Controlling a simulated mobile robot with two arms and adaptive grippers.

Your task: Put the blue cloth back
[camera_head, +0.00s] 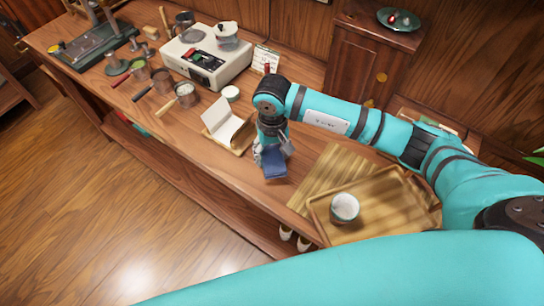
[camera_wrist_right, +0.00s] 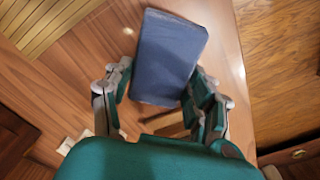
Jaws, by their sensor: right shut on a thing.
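The blue cloth (camera_head: 274,164) is a folded, flat rectangle over the front part of the wooden counter. In the right wrist view the cloth (camera_wrist_right: 168,57) sits between the fingers and sticks out past them. My right gripper (camera_head: 271,152) is shut on the cloth, with its arm coming in from the right. The gripper's fingers also show in the right wrist view (camera_wrist_right: 160,98). I cannot tell whether the cloth touches the counter. My left gripper is not in view.
A wooden tray (camera_head: 316,211) with a white cup (camera_head: 344,207) is on a slatted mat (camera_head: 307,182) at the right. An open white booklet (camera_head: 229,128) is just left of the gripper. A white stove (camera_head: 196,71) and several handled cups stand farther left. The counter's front edge is close.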

